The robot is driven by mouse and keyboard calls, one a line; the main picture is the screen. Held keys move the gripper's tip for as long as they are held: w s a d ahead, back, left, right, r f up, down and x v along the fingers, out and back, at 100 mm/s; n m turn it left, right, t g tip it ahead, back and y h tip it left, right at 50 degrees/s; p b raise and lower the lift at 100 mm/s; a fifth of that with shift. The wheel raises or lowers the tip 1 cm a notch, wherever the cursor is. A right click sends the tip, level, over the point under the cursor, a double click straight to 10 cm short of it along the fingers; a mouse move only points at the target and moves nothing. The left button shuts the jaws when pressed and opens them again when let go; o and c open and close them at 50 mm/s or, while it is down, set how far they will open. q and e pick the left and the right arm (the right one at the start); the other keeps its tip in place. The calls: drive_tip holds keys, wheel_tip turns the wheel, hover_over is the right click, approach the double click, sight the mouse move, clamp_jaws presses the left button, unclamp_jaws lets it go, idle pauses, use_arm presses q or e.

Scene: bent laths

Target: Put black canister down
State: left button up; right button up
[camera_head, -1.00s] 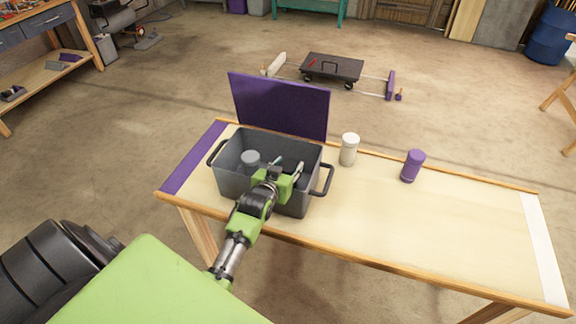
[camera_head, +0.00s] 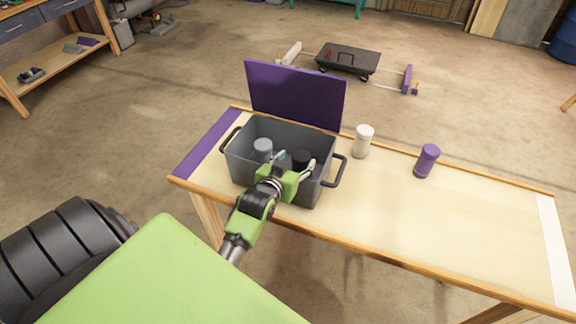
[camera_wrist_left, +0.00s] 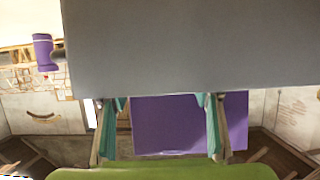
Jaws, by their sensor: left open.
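The black canister (camera_head: 301,156) stands inside the grey bin (camera_head: 262,186), in its right part; its lower part is hidden. My left gripper (camera_head: 294,167) is at the near side of the bin, its fingers spread and reaching over the rim close to the black canister. I cannot tell whether a finger touches it. In the left wrist view the two fingers (camera_wrist_left: 160,128) are apart with nothing visible between them, and a large grey surface fills the top. My right gripper is not in view.
A grey canister (camera_head: 263,149) is also in the bin. A purple panel (camera_head: 294,95) rises behind it. The table's right front is clear.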

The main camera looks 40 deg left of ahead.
use_arm(q)
drive_tip(key=v, duration=0.7)
